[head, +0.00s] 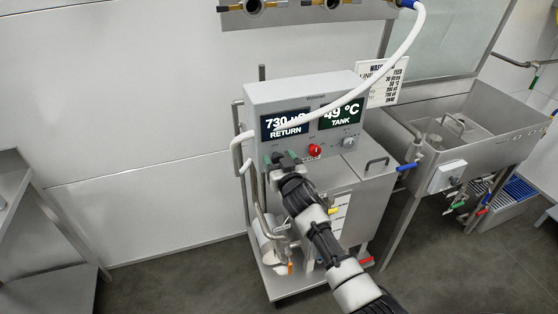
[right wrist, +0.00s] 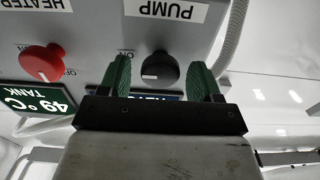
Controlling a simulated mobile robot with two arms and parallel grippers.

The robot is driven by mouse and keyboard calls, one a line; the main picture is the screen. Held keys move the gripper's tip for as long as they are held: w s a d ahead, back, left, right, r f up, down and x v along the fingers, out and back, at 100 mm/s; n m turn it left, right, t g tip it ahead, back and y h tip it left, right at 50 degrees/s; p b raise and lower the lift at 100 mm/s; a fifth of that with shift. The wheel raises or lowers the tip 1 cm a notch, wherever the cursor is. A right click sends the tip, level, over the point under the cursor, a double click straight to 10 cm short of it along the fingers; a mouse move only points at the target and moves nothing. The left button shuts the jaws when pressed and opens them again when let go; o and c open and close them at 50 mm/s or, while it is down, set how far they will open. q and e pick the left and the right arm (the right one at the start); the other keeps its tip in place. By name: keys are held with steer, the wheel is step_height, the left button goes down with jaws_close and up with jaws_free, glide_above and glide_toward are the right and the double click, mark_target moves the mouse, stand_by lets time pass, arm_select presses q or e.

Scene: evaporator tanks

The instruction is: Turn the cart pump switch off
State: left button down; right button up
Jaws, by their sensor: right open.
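The cart (head: 375,185) carries a grey control box (head: 252,98) with two displays, reading RETURN and 49 °C TANK. In the right wrist view, which is upside down, the black pump knob (right wrist: 160,66) sits by a PUMP label (right wrist: 165,10). A short white mark on it lies level, toward the left of that picture. My right gripper (right wrist: 160,60) is open, its green fingers on either side of the knob; contact cannot be told. In the head view my right gripper (head: 277,160) is at the box's lower left and hides the knob. My left gripper is not in view.
A red heater knob (head: 315,150) and a grey knob (head: 348,143) sit to the right on the same panel. A white hose (head: 398,52) arcs over the box. A steel sink (head: 480,110) stands at the right and a steel shelf (head: 50,290) at the left.

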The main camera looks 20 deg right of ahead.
steer(key=c, duration=0.9)
steer(key=shift+n, duration=0.3)
steer(key=shift+a+f+n+b, duration=0.15)
steer(key=shift+n+b, duration=0.3)
steer(key=shift+n, duration=3.85)
steer(key=shift+f+n+b, duration=0.15)
steer(key=shift+n+b, duration=0.3)
steer(key=shift+n, duration=3.85)
steer(key=o, duration=0.9)
